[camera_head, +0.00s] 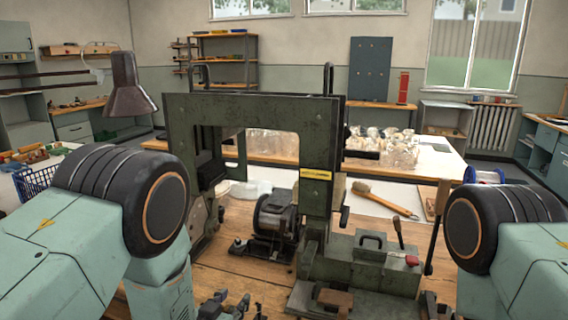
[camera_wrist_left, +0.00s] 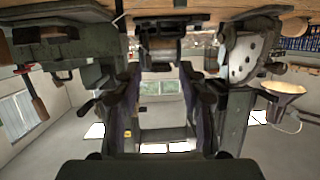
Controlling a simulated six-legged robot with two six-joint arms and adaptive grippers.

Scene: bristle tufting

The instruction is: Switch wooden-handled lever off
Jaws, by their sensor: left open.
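The wooden-handled lever (camera_head: 440,202) stands nearly upright on the right side of the green machine (camera_head: 240,108), its brown grip at the top of a dark rod. What looks like its brown handle also shows at the left of the upside-down left wrist view (camera_wrist_left: 39,107). My left gripper (camera_head: 226,303) is low in front of the machine, left of the lever and apart from it. In the left wrist view its two fingers (camera_wrist_left: 163,100) are spread with nothing held. Dark parts of my right gripper (camera_head: 435,304) show at the bottom edge, below the lever; its jaws are unclear.
A red-knobbed lever (camera_head: 412,260) and a wooden block (camera_head: 335,298) sit on the machine's right front. A lamp shade (camera_head: 130,88) hangs at left. Some bench shows at front left.

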